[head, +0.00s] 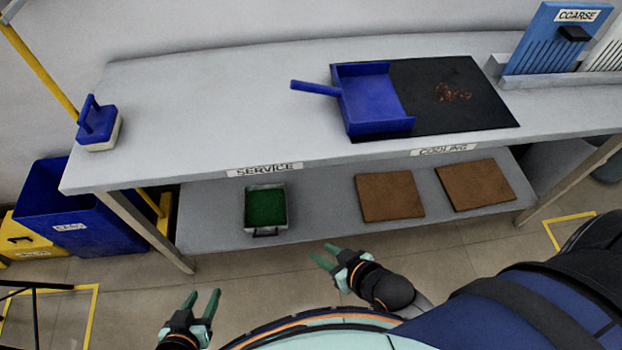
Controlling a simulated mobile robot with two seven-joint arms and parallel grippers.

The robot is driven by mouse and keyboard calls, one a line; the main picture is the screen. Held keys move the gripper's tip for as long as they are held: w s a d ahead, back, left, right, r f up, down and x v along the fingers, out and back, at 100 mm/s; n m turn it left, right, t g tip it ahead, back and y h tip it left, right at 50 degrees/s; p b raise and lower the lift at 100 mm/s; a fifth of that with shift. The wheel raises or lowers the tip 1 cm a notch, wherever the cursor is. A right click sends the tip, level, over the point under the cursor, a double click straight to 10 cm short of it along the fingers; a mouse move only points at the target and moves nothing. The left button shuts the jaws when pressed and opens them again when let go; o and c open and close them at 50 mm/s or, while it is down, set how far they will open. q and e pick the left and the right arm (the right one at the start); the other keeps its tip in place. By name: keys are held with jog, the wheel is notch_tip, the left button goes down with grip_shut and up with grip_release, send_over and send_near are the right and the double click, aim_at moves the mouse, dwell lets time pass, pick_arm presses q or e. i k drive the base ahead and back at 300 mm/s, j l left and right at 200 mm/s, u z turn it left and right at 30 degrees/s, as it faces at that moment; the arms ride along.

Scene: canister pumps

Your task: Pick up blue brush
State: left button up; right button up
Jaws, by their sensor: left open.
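The blue brush (98,124), a blue block with a raised handle and a pale base, stands near the left end of the tabletop (220,120). My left gripper (201,296) is open and empty, low in front of the table, to the right of the brush and nearer to me. My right gripper (320,250) is apart from the brush, in front of the lower shelf; its fingers are spread and nothing shows between them.
A blue dustpan (372,100) lies on a black mat (485,112) with brown crumbs (453,93). The lower shelf (320,215) holds a green-filled tray (266,208) and two brown boards (389,197). A blue bin (62,190) stands left of the table. The tabletop between brush and dustpan is clear.

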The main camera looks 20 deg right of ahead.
aim_at(99, 127)
jog(key=z, duration=1.1)
jog(key=u, duration=1.75)
